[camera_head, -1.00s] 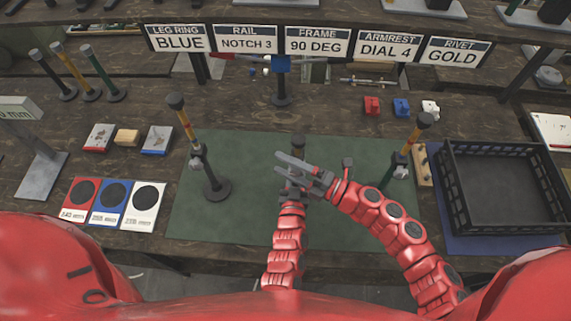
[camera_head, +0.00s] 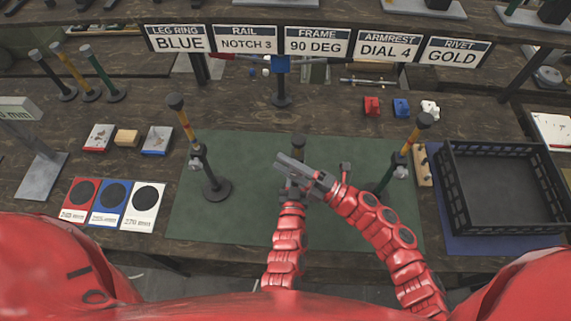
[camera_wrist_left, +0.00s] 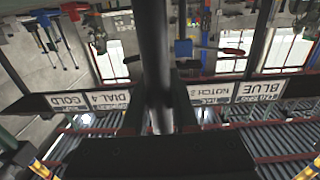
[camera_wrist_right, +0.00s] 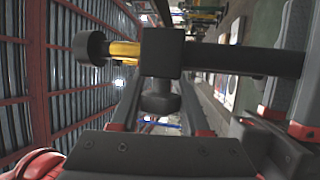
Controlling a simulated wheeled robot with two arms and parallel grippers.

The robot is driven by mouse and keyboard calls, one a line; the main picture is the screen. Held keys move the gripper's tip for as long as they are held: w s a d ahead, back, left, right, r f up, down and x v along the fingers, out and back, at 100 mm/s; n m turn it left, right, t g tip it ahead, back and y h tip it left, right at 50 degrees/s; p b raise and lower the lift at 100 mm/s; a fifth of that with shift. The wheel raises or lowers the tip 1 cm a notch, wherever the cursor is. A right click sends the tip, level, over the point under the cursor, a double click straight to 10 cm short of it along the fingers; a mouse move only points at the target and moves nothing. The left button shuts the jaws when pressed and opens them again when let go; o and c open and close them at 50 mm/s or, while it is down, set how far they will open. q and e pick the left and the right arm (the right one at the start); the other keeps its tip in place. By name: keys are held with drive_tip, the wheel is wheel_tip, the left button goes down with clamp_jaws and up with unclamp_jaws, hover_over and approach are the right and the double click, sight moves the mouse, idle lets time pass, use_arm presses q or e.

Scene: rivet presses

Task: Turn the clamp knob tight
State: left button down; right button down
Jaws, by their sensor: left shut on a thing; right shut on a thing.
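A dark post (camera_head: 298,140) stands at the middle of the green mat, mostly hidden by my grippers. My left gripper (camera_head: 293,192) is shut on this post, whose dark tube (camera_wrist_left: 155,60) runs between the fingers in the left wrist view. My right gripper (camera_head: 286,163) reaches across from the right at the same spot. In the right wrist view, a black clamp block (camera_wrist_right: 162,52) sits on the post, which has a yellow section and a black cap. The clamp knob (camera_wrist_right: 160,100) lies between the right gripper's fingers (camera_wrist_right: 160,112), which are shut on it.
Tilted posts with clamps stand left (camera_head: 190,130) and right (camera_head: 408,145) on the green mat (camera_head: 250,150). A black crate (camera_head: 500,205) is at the right. Red, blue and white cards (camera_head: 108,218) lie at the left. Labelled signs (camera_head: 316,43) hang across the back.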

drive_tip(key=shift+d+r+m+t+y, duration=0.1)
drive_tip(key=shift+r+m+t+y, duration=0.1)
drive_tip(key=shift+m+t+y, duration=0.55)
drive_tip(key=shift+d+r+m+t+y, duration=0.1)
drive_tip(key=shift+r+m+t+y, duration=0.1)
drive_tip(key=shift+m+t+y, duration=0.55)
drive_tip(key=shift+c, duration=1.9)
unclamp_jaws()
drive_tip(key=v, duration=1.2)
